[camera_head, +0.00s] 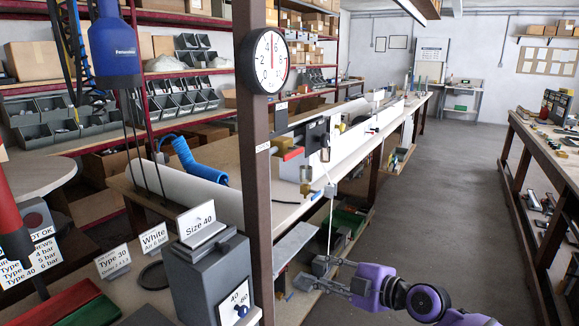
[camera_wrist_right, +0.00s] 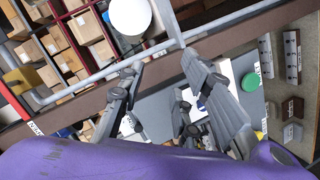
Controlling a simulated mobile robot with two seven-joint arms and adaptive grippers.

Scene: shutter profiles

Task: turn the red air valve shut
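A small red part (camera_head: 293,154), which looks like the handle of the air valve, sits on the air unit just right of the brown post in the head view. My left gripper is not in view.
The brown post (camera_head: 257,190) carries a round gauge (camera_head: 264,62) and stands left of the valve. A white cord (camera_head: 330,225) hangs close to my right gripper. A grey box (camera_head: 208,275) stands on the near bench. The aisle floor (camera_head: 440,190) is clear.

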